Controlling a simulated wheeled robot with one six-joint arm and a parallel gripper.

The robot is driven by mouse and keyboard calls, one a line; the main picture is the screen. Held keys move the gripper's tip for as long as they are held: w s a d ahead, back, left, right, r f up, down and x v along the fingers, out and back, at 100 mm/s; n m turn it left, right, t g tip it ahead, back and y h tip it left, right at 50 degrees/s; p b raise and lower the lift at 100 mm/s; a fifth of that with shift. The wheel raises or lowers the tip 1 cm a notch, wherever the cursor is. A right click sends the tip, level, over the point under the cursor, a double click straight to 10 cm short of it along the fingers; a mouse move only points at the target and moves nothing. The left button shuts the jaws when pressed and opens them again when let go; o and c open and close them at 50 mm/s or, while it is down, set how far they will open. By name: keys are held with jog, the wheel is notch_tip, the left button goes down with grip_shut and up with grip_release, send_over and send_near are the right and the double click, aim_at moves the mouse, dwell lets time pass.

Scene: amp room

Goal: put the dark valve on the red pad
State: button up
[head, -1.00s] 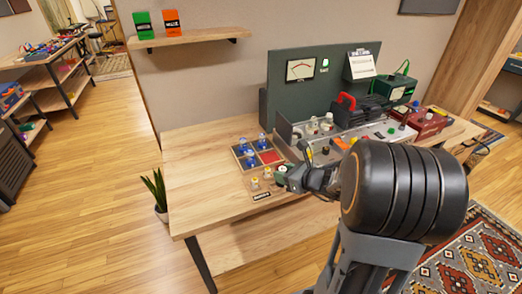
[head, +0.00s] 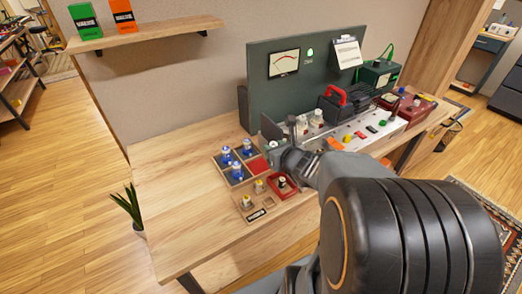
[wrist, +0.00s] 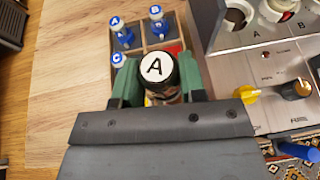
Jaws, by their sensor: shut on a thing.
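The dark valve (wrist: 155,68), black with a white cap lettered A, is held upright between the green fingers of my gripper (wrist: 157,85) in the wrist view. In the head view the dark valve (head: 282,182) shows at the right end of the small wooden holder, by my wrist; whether it is lifted clear I cannot tell. The red pad (head: 258,165) is an empty compartment of the divided tray (head: 238,178), just behind the valve. The red pad also shows in the wrist view (wrist: 175,48), up and right of the cap and partly hidden.
Several blue valves (head: 236,171) fill the tray's other compartments. Two yellow-topped valves (head: 247,201) stand in the holder (head: 262,213), left of my gripper. The metal control panel (wrist: 265,75) with knobs rises close on the right. The left part of the table (head: 180,200) is clear.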

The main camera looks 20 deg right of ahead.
jog(key=w+f, duration=0.2)
jog(key=w, duration=0.1)
jog(key=w+f+b, duration=0.1)
jog(key=w+f, duration=0.4)
jog(key=w, duration=0.1)
jog(key=shift+a+f+b, duration=0.3)
jog(key=shift+a, duration=0.1)
jog(key=shift+w+f, duration=0.2)
jog(key=shift+f, duration=1.45)
jog(key=shift+f+b, duration=0.2)
jog(key=shift+b, duration=0.25)
jog(key=o, duration=0.9)
